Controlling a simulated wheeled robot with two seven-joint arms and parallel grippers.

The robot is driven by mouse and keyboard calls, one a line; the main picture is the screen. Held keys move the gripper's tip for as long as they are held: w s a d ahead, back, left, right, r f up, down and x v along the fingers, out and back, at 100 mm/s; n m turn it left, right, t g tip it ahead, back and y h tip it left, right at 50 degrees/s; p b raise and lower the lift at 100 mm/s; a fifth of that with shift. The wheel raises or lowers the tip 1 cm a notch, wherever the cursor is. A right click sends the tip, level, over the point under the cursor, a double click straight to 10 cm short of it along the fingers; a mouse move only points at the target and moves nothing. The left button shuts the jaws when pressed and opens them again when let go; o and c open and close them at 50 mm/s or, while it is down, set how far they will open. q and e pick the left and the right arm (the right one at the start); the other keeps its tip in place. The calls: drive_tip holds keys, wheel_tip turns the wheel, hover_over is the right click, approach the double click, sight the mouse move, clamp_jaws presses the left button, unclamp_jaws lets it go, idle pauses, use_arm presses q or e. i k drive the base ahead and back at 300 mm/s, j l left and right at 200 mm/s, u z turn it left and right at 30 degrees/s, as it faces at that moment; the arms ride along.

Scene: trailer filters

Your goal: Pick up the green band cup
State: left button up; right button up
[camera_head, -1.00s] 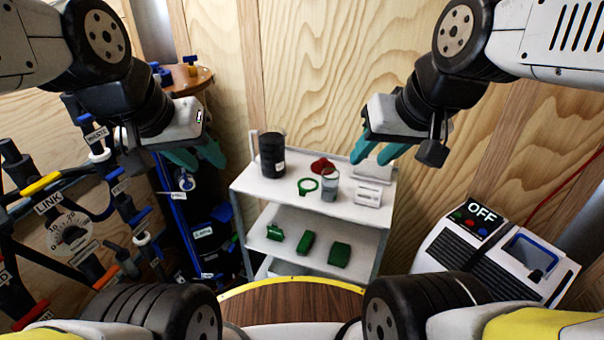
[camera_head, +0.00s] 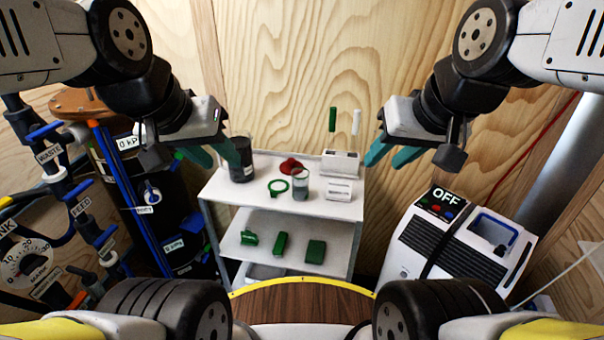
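A clear greyish cup (camera_head: 300,186) stands upright on the top shelf of the white cart (camera_head: 328,211). A green ring with a short handle (camera_head: 279,188) lies just left of the cup. My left gripper (camera_head: 214,157), with teal fingers, is open and empty, up and left of the cup, beside a black canister. My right gripper (camera_head: 389,158) is open and empty, up and right of the cup. Both are apart from the cup.
The black canister (camera_head: 241,160), a red object (camera_head: 291,166) and white blocks (camera_head: 340,190) share the top shelf. Several green parts (camera_head: 281,243) sit on the lower shelf. A machine marked OFF (camera_head: 450,245) stands right, a piped rack (camera_head: 60,215) left. A round wooden top (camera_head: 302,302) is in front.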

sight(300, 185)
drive_tip(key=i+l+u, duration=0.1)
drive_tip(key=l, duration=0.6)
drive_tip(key=l+u, duration=0.1)
drive_tip(key=l, duration=0.6)
drive_tip(key=u, duration=1.65)
drive_tip(key=i+l, duration=0.05)
